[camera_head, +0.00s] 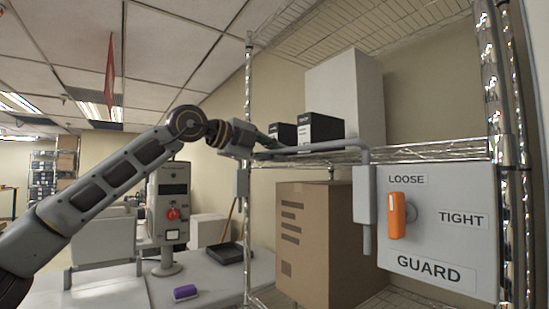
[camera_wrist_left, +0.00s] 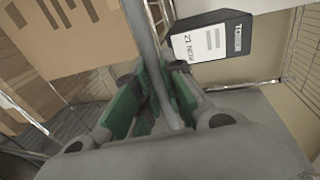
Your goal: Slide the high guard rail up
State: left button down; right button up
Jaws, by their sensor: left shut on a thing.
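The guard rail (camera_head: 318,147) is a grey bar that runs level in front of the wire shelf, then bends down at its right end into a bracket beside the guard panel. My left gripper (camera_head: 264,144) is at the rail's left part. In the left wrist view my left gripper (camera_wrist_left: 157,100) has its green-padded fingers shut around the rail (camera_wrist_left: 150,45). The grey guard panel (camera_head: 450,242) reads LOOSE, TIGHT and GUARD. Its orange handle (camera_head: 396,216) stands upright below the LOOSE label. My right gripper is not in view.
The wire shelf (camera_head: 430,152) holds black-and-white toner boxes (camera_head: 320,129) and a large pale box (camera_head: 352,90) just behind the rail. A cardboard box (camera_head: 315,240) stands below. Metal posts (camera_head: 248,80) flank the shelf. A control box with a red knob (camera_head: 172,214) stands left.

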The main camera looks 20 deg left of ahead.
pick_arm(q)
notch_tip(320, 180, up, 6)
jog(key=shift+f+p, duration=0.1)
jog(key=shift+p, duration=0.95)
jog(key=shift+r, duration=0.5)
jog(key=shift+s+a+r, duration=0.1)
jog(key=shift+r, duration=0.05)
jog(key=c, duration=1.5)
grip_release()
jog(key=shift+f, duration=0.2)
jog(key=v, duration=1.2)
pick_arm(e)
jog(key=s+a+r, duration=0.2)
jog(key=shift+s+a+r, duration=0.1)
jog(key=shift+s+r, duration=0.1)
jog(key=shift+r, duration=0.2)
pick_arm(q)
jog(key=shift+f, duration=0.1)
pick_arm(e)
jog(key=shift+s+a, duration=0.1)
